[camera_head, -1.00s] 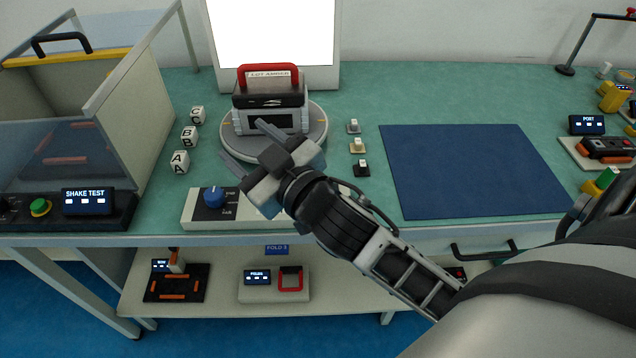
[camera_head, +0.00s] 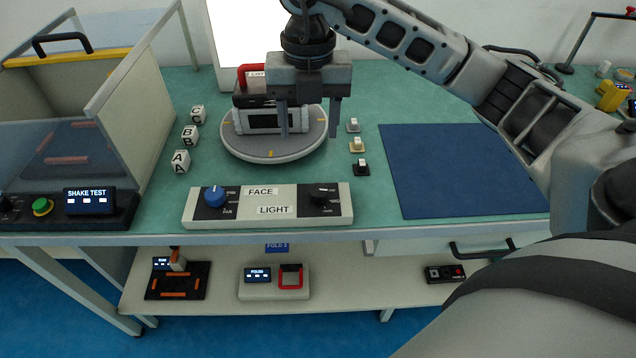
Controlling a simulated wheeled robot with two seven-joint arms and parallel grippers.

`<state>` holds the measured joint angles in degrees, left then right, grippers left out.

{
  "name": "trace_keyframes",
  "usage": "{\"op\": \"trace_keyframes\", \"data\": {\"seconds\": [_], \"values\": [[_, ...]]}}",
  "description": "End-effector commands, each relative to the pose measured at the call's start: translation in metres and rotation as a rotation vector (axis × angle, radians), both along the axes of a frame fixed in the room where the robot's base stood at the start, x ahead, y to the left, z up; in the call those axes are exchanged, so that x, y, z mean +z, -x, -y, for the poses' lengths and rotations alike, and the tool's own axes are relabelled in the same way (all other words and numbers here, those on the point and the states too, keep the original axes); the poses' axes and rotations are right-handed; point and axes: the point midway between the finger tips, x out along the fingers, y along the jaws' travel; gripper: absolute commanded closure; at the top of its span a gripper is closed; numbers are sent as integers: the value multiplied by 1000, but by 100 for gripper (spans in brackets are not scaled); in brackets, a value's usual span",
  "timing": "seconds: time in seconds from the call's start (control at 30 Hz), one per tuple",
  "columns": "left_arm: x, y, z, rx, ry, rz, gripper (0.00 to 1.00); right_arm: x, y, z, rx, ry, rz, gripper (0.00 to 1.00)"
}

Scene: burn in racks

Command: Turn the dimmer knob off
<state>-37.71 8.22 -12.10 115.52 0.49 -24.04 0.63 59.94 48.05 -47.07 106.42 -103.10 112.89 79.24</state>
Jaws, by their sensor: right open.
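A pale control panel (camera_head: 268,219) lies along the bench's front edge, with labels FACE and LIGHT. A blue knob (camera_head: 214,196) is at its left end. A black knob (camera_head: 321,194) is at its right end, near the LIGHT label; its exact setting is too small to read. My right gripper (camera_head: 309,133) is open and empty, fingers pointing down. It is above and behind the panel, in front of the box and over the right part of the turntable, apart from both knobs. My left gripper is not in view.
A round turntable (camera_head: 262,154) carries a dark box (camera_head: 262,118) with a red handle. Lettered cubes (camera_head: 181,161) stand to the left, small switches (camera_head: 357,145) to the right. A blue mat (camera_head: 465,180) and a clear-sided SHAKE TEST enclosure (camera_head: 140,120) flank the area.

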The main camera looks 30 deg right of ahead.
Motion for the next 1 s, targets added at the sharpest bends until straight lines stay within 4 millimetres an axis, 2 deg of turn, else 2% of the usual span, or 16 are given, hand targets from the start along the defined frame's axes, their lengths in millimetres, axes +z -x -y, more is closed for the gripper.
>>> {"op": "trace_keyframes", "data": {"seconds": [0.07,0.17,0.27,0.7,0.8,1.0], "values": [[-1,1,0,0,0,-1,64,1,0,11,-29,43,-3,44],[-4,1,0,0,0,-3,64,-9,0,13,-35,55,-8,44],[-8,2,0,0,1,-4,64,-27,1,12,-33,52,-10,44],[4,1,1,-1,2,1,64,-117,3,14,-31,49,-10,44],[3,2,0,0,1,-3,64,-133,3,15,-30,50,-8,44],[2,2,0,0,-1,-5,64,-152,3,15,-30,49,-5,44]]}}
